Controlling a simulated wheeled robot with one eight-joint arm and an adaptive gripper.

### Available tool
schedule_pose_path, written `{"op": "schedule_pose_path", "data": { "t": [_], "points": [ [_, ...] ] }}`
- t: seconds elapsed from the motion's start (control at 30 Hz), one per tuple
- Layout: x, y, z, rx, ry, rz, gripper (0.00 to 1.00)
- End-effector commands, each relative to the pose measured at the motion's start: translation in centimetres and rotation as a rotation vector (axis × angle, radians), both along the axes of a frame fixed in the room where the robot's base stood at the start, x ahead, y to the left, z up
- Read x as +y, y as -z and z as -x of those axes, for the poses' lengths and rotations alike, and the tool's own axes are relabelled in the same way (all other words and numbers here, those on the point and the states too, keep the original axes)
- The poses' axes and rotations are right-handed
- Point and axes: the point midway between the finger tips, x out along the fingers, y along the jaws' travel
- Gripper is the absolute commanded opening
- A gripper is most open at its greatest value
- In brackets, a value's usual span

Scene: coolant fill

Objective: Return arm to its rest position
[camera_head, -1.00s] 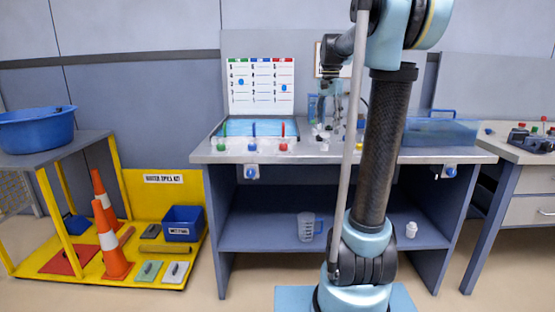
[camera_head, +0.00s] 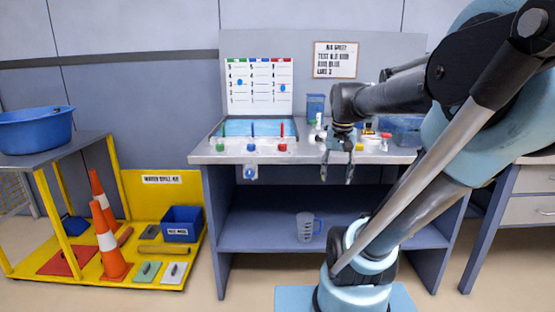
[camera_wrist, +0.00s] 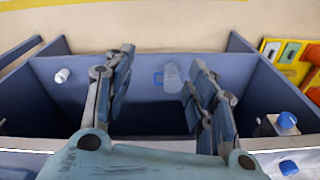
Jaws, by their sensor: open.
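My gripper (camera_head: 338,166) points downward in front of the workbench (camera_head: 222,158), at about the height of its front edge. Its two fingers are apart with nothing between them. In the wrist view my gripper (camera_wrist: 160,95) is also open and empty, above the bench's lower shelf (camera_wrist: 150,75). My arm is bent and leans to the right in the head view, covering the bench's right part.
A measuring jug (camera_head: 306,227) stands on the lower shelf (camera_head: 262,234). Red, blue and green capped things (camera_head: 283,147) line the bench's front edge. A yellow spill-kit platform (camera_head: 190,266) with cones (camera_head: 108,240) stands left. The floor between is clear.

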Motion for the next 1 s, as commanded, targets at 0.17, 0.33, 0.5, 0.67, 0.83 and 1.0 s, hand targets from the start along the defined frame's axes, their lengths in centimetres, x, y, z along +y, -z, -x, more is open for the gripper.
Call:
{"op": "schedule_pose_path", "data": {
  "t": [0.17, 0.33, 0.5, 0.67, 0.83, 1.0],
  "points": [
    [0.0, 4.6, 4.4, -0.025, -0.092, 0.013, 0.51],
    [0.0, 8.9, 7.9, -0.047, -0.177, 0.027, 0.51],
    [0.0, 12.1, 10.1, -0.062, -0.237, 0.038, 0.51],
    [0.0, 13.4, 10.9, -0.068, -0.263, 0.043, 0.51],
    [0.0, 13.5, 10.9, -0.069, -0.266, 0.044, 0.51],
    [0.0, 13.4, 10.9, -0.069, -0.265, 0.044, 0.51]
  ]
}}
